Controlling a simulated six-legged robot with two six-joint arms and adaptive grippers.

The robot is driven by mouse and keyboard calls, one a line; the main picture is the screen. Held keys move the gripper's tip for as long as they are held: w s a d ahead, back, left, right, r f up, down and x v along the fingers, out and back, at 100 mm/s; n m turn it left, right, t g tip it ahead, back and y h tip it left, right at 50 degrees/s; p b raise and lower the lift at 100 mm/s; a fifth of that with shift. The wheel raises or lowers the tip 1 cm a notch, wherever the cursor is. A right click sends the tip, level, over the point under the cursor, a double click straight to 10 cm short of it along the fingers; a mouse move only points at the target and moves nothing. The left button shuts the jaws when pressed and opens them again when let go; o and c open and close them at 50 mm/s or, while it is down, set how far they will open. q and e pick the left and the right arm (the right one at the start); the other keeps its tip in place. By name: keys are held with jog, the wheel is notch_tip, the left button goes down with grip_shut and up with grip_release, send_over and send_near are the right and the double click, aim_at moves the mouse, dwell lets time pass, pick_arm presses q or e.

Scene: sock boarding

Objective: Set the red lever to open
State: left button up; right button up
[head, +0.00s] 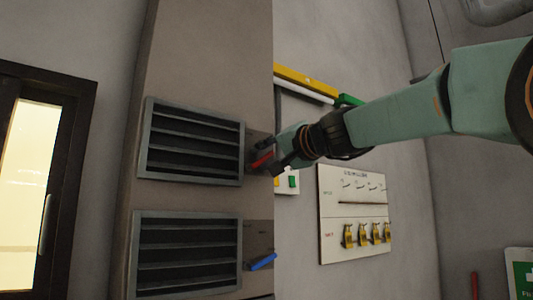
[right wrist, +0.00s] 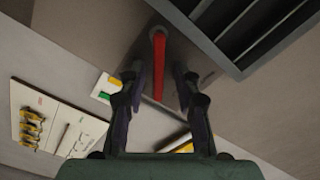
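The red lever (head: 261,160) is mounted beside the upper dark vent in the head view, partly hidden by my right gripper. In the right wrist view, the red lever (right wrist: 158,68) runs from a round pivot near the top down between the fingers. My right gripper (right wrist: 159,82) is open, with one finger on each side of the lever and visible gaps. In the head view, the right gripper (head: 266,160) reaches in from the right at the lever. My left gripper is not in view.
A blue lever (head: 262,262) sits beside the lower vent (head: 187,214). The upper vent's frame (head: 143,140) is close to the red lever. A white panel (head: 345,208) with several yellow switches is at right. A dark-framed door (head: 88,130) stands at the left.

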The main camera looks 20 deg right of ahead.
jog(key=shift+d, duration=0.15)
jog(key=shift+c, duration=0.3)
jog(key=shift+f, duration=0.1)
jog(key=shift+c, duration=0.9)
jog(key=shift+w, duration=0.1)
grip_shut()
jog(key=shift+w+d+f+m+b, duration=0.1)
jog(key=shift+f+m+b, duration=0.2)
jog(key=shift+m, duration=0.6)
jog(key=shift+w+d+f+m+b, duration=0.1)
jog(key=shift+f+m+b, duration=0.2)
jog(key=shift+m, duration=0.6)
jog(key=shift+o, duration=1.2)
grip_release()
jog(key=shift+s, duration=0.25)
